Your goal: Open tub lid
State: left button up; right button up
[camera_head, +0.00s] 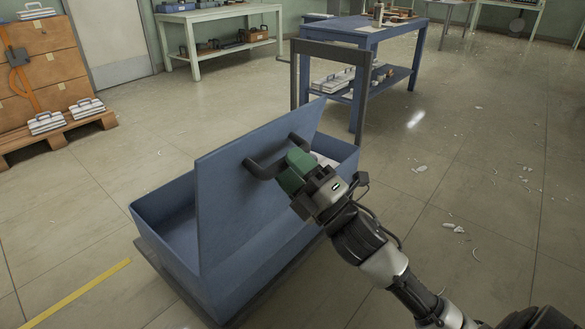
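The blue tub (165,211) stands on a dark low cart in the middle of the view. Its blue lid (235,215) is raised and stands steeply tilted, with the tub's inside showing on both sides of it. A dark bar handle (258,168) sits on the lid's right-hand face. My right gripper (291,169), with green fingers, comes in from the lower right and is shut on the handle; the fingers hide part of the bar. Something pale (325,160) shows inside the tub behind the gripper. My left gripper is not in view.
The cart's dark upright frame (358,95) rises behind the tub. A blue table (372,36) stands beyond it. A wooden pallet (60,130) with crates is at the left and a workbench (215,13) at the back. White scraps (453,228) litter the otherwise open floor at right.

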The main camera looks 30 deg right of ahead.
jog(key=shift+s, duration=0.1)
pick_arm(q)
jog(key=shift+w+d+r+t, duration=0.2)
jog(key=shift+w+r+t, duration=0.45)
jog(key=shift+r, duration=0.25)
pick_arm(e)
jog(key=v, duration=1)
jog(key=shift+s+f, duration=0.2)
jog(key=shift+s, duration=0.1)
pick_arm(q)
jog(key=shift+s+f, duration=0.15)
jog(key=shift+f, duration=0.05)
pick_arm(e)
jog(key=shift+d, duration=0.15)
